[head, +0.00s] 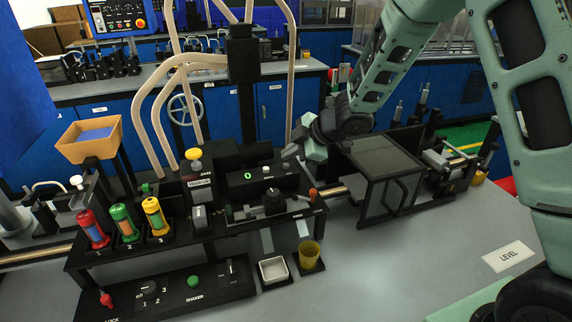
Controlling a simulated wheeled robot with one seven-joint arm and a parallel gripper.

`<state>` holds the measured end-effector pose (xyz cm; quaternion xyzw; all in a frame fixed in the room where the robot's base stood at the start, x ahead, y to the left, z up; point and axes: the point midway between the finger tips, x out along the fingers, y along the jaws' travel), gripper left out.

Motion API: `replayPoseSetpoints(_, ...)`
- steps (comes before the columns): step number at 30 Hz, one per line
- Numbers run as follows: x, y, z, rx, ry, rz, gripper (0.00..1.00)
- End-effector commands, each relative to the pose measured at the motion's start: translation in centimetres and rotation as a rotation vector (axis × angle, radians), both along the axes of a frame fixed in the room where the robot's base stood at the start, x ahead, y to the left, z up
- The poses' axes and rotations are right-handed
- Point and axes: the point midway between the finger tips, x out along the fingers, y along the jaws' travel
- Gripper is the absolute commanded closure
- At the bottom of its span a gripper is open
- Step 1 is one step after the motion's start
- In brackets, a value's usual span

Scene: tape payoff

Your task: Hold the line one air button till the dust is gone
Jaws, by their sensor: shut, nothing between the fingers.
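My gripper (293,153) is at the end of the arm that comes in from the upper right. It is shut and empty, just above the right end of the black control box (236,189). The box has a lit green zero display, a small pale button (266,170), a black knob (273,199) and an orange-tipped lever (312,193). A yellow button (193,154) stands on a post at its left. I cannot tell which button is the line one air button, and no dust can be made out. Whether the fingers touch anything is unclear.
Red, green and yellow cylinders (127,222) stand in a numbered rack at the left. A lower panel (180,291) carries a green button and knob. A white tray (273,270) and yellow cup (310,253) sit in front. A dark clear-sided box (386,182) stands right of my gripper.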

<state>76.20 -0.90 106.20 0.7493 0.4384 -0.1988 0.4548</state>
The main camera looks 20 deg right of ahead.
Motion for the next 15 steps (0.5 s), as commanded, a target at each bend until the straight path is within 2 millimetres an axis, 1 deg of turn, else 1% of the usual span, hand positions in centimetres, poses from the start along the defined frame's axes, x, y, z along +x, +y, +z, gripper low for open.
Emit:
replayPoseSetpoints(9,-0.01,-0.01,-0.86,0.001,0.0,-0.001,1.0)
replayPoseSetpoints(15,0.0,0.01,-0.82,0.001,0.0,-0.001,1.0)
